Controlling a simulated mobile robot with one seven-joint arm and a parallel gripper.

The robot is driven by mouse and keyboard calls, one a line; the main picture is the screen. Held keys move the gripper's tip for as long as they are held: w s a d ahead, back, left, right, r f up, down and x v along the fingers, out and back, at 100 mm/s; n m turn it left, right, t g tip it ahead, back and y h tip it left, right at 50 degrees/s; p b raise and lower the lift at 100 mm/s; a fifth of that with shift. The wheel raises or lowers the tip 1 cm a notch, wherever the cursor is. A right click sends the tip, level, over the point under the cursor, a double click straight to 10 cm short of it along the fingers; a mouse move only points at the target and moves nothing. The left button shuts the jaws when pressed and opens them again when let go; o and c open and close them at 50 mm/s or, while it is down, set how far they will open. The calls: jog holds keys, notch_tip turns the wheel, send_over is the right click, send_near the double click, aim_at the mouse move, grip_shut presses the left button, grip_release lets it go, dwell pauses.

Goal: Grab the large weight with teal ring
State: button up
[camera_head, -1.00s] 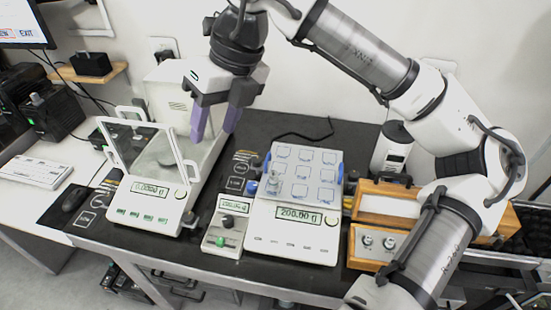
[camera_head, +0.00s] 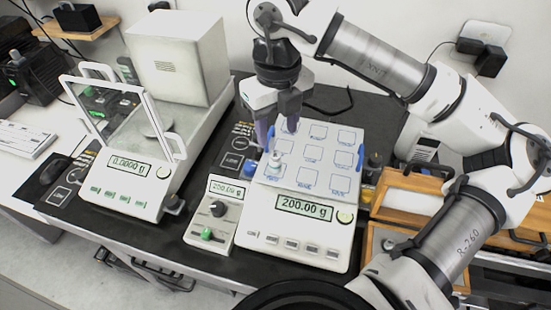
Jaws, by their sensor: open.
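A silvery weight (camera_head: 275,162) stands upright on the left part of the tray with marked squares (camera_head: 311,181), on top of the right balance (camera_head: 299,237). It is small in the view, and I cannot make out a teal ring on it. My gripper (camera_head: 277,137) points down above the tray with its purple fingers apart, just above and behind the weight as seen here. Nothing shows between the fingers. I cannot tell how far the fingertips are from the weight. The right balance reads 200.00 g.
A glass-shielded balance (camera_head: 125,185) stands at the left, with a small control box (camera_head: 213,212) between the balances. Wooden cases (camera_head: 408,201) lie at the right, partly behind my arm. Blue knobs flank the tray.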

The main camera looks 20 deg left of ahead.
aim_at(276, 154)
jog(key=shift+w+a+f+p, duration=0.1)
jog(key=shift+f+p, duration=0.45)
jog(key=shift+f, duration=1.1)
jog(key=shift+w+a+f+p, duration=0.1)
jog(key=shift+f+p, duration=0.4)
jog(key=shift+f, duration=1.15)
grip_shut()
